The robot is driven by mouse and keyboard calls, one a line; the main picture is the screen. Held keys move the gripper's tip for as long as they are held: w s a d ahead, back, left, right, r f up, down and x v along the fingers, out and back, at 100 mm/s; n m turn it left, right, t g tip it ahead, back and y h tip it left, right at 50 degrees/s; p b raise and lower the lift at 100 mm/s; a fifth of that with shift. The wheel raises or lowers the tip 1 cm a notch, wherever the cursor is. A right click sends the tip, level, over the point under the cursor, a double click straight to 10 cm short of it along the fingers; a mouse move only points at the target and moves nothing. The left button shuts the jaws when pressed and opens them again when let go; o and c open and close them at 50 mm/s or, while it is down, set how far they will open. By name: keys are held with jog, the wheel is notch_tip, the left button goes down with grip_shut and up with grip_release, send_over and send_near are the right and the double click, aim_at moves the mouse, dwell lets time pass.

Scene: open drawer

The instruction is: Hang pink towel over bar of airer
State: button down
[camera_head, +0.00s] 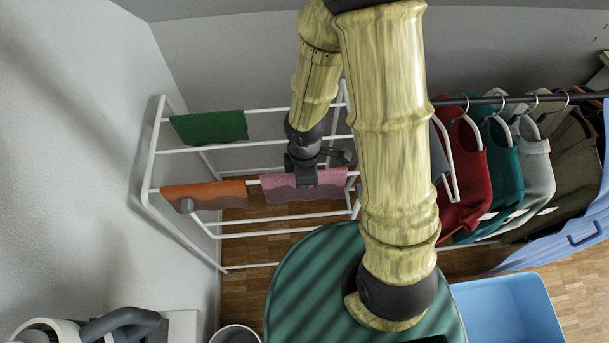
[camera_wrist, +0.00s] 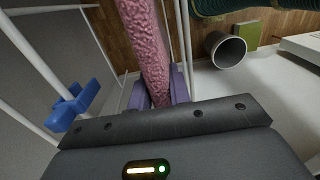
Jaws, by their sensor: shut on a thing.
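The pink towel (camera_head: 330,183) is at the airer's front bar in the head view. Its upper edge lines up with that bar and it hangs down in front, with a darker wavy lower edge. My gripper (camera_head: 305,178) is shut on the towel's upper edge near its middle. In the wrist view the pink towel (camera_wrist: 144,40) runs away from between the purple fingers of my gripper (camera_wrist: 160,92). I cannot tell whether the towel's weight rests on the bar. The white airer (camera_head: 166,152) stands against the corner walls.
An orange towel (camera_head: 222,193) hangs left on the same front bar, a green towel (camera_head: 208,127) on a bar behind. A clothes rail (camera_head: 520,98) with several garments is right. A blue bin (camera_head: 508,305) and green-striped round surface (camera_head: 312,275) are in front. A blue fitting (camera_wrist: 75,106) shows beside white rods.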

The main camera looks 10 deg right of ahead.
jog(key=shift+f+b, duration=0.4)
jog(key=shift+f, duration=0.2)
jog(key=c, duration=1.2)
grip_release()
jog(key=shift+c, duration=0.2)
notch_tip(320, 180, up, 18)
jog(key=p, duration=0.7)
jog(key=shift+f+p, duration=0.25)
jog(key=shift+p, duration=0.05)
jog(key=d+r+m+t, duration=0.2)
jog(key=d+r+m, duration=0.2)
jog(key=d+m, duration=0.5)
jog(key=m, duration=0.8)
jog(key=shift+d+m+t, duration=0.3)
jog(key=shift+d, duration=0.1)
